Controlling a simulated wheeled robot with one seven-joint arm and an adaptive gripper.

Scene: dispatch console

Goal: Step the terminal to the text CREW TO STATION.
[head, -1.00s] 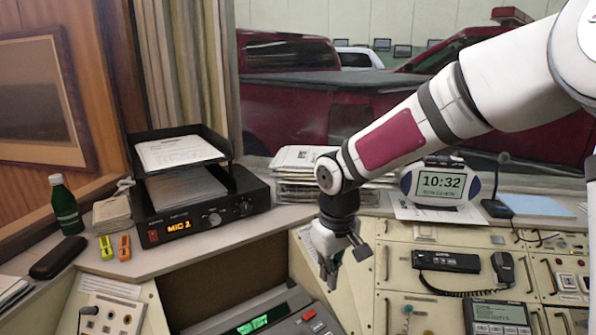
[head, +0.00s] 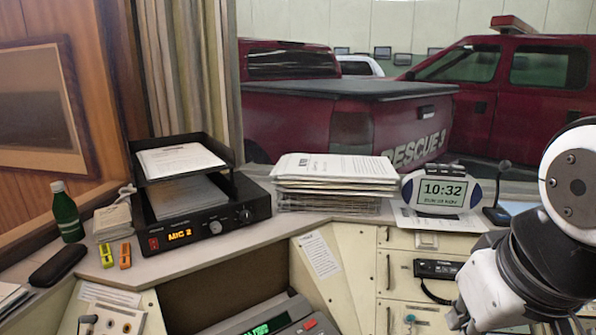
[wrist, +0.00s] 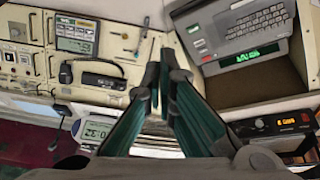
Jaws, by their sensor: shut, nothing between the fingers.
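The grey terminal (wrist: 237,33) with a keyboard and a strip of green text (wrist: 243,57) is at the upper right of the wrist view. In the head view, only the top of the terminal (head: 246,321) shows at the bottom edge. Its green text is too small and cut off to read. My gripper (wrist: 161,62) is shut and empty, its two dark green fingers together in the middle of the wrist view, left of the terminal. In the head view my arm is at the far right, with the hand low at the bottom edge.
A black radio unit (head: 203,222) with an orange display reading MIC 2 stands on the ledge at left, under a paper tray. A paper stack (head: 335,172) and a clock (head: 442,191) stand behind the console. A handset (wrist: 97,78) hangs on the panel.

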